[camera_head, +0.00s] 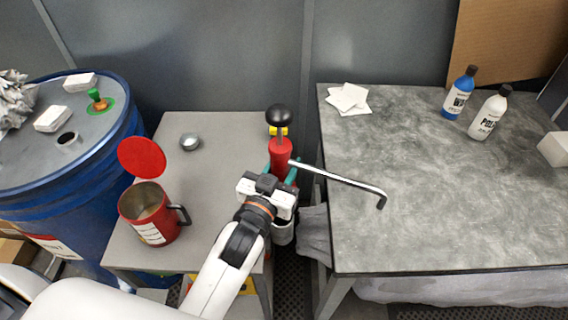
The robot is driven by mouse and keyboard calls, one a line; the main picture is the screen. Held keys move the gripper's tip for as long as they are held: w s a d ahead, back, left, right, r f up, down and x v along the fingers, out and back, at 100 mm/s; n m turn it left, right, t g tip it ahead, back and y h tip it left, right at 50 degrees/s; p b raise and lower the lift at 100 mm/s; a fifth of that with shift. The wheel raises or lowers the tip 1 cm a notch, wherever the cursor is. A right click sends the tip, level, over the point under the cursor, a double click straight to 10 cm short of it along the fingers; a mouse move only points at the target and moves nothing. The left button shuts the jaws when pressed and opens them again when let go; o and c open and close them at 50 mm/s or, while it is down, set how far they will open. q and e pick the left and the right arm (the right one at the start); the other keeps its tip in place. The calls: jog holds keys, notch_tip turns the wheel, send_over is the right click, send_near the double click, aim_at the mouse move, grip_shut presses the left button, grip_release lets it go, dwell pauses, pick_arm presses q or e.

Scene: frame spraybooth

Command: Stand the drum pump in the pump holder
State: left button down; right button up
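The drum pump has a red body (281,154), a black knob on top and a thin metal spout reaching right over the grey-topped table. My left gripper (281,172), with green fingertips, is around the red body and shut on it. The pump looks roughly upright in the gap between the two tables. Its lower end is hidden behind my gripper. A grey cylindrical piece (283,233) shows just below the gripper; I cannot tell whether it is the pump holder or part of the pump. My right gripper is not in view.
A red can (150,214) with a raised round lid and a small metal dome (190,142) stand on the small table (215,127). A blue drum (112,165) is at left. The right table (430,220) carries white cloths (348,98), a blue bottle (459,95) and a white bottle (489,115).

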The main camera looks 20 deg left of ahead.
pick_arm(q)
jog(key=shift+d+r, duration=0.1)
jog(key=shift+r, duration=0.25)
jog(key=shift+f+b, duration=1)
jog(key=shift+f, duration=0.7)
jog(key=shift+f+b, duration=0.85)
jog(key=shift+f, duration=0.4)
jog(key=shift+p, duration=0.5)
jog(key=shift+f+b, duration=2)
jog(key=shift+f, duration=0.9)
dwell(0.7)
jog(key=c, duration=1.1)
grip_release()
jog(key=shift+o, duration=1.1)
jog(key=shift+s+f, duration=0.1)
jog(key=shift+f, duration=0.1)
